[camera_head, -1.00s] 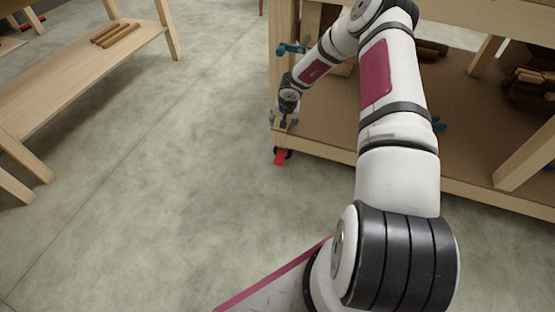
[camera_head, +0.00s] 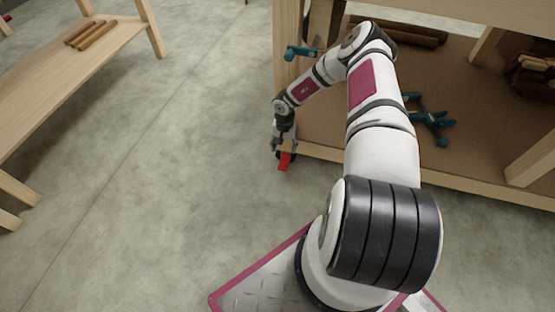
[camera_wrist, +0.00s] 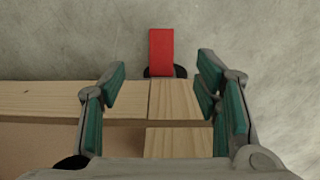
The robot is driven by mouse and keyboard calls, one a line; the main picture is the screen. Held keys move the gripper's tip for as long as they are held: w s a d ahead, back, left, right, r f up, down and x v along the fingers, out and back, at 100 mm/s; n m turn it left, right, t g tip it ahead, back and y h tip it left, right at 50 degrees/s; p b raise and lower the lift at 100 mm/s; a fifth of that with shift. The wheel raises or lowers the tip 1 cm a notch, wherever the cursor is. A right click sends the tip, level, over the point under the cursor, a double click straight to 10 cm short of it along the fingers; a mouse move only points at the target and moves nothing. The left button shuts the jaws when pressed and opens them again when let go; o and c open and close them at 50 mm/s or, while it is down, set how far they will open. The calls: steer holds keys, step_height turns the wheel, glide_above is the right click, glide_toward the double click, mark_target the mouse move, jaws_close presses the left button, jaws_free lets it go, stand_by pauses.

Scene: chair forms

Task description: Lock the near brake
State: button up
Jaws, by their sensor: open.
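The near brake is a red pedal (camera_head: 284,161) on a dark caster at the near left corner of the wooden workbench (camera_head: 430,179). In the wrist view the red pedal (camera_wrist: 161,52) sticks out past the bench edge over the floor, with the dark caster (camera_wrist: 152,72) partly hidden under the wood. My gripper (camera_head: 283,146) is just above that corner. In the wrist view my gripper (camera_wrist: 158,88) is open and empty, its teal-padded fingers spread to either side over the bench corner. The pedal lies beyond the fingertips, roughly between them. I see no contact with it.
Teal clamps (camera_head: 430,118) lie on the bench's lower shelf (camera_head: 330,118), and another teal clamp (camera_head: 298,52) is at the corner post. A wooden bench (camera_head: 75,82) with sticks stands at the left. The concrete floor (camera_head: 170,170) between is clear.

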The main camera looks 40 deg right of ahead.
mark_target(283, 167)
step_height(283, 167, down, 14)
steer(key=b, duration=0.6)
steer(key=shift+w, duration=0.15)
steer(key=shift+r, duration=0.1)
jaws_close()
